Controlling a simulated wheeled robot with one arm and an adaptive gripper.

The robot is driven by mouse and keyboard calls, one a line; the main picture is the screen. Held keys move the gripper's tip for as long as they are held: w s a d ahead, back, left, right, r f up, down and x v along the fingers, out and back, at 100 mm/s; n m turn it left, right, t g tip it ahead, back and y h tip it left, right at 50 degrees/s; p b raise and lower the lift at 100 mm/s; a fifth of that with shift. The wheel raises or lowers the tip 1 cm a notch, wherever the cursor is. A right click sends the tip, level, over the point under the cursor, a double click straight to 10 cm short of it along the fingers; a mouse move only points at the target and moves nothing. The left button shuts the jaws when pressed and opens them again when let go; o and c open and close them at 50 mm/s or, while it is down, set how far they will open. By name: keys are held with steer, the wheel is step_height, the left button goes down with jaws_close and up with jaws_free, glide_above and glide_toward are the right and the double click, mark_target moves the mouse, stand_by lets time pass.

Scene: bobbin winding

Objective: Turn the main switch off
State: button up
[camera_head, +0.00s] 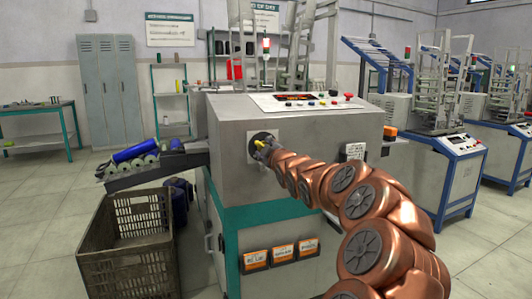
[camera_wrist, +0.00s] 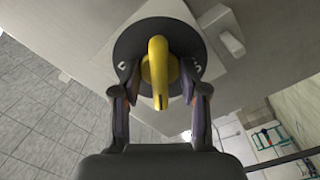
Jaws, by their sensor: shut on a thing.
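The main switch is a yellow handle (camera_wrist: 159,72) on a round black dial (camera_wrist: 131,48), set on a pale plate on the machine's side. In the wrist view the handle lies upright in the picture, and small pale marks show at the dial's left and right. The yellow handle also shows in the head view (camera_head: 260,144). My gripper (camera_wrist: 160,88) is shut on the switch, with one finger at each side of the handle. Where exactly the finger pads touch is hard to see. In the head view my gripper (camera_head: 265,150) is at the dial, partly hidden by my arm.
The grey and teal machine (camera_head: 225,130) carries a sloped panel of buttons (camera_head: 305,101) on top. Orange-labelled bins (camera_head: 282,252) hang on its front. A plastic crate (camera_head: 125,245) stands on the floor at left, below a tray of bobbins (camera_head: 150,168). More machines stand at right.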

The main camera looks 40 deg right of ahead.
steer(key=shift+r+n, duration=0.1)
steer(key=shift+n, duration=0.3)
steer(key=shift+s+d+n+b, duration=0.1)
steer(key=shift+n+b, duration=0.45)
steer(key=shift+n, duration=1.45)
steer(key=o, duration=1.8)
steer(key=shift+c, duration=0.2)
steer(key=shift+b, duration=0.3)
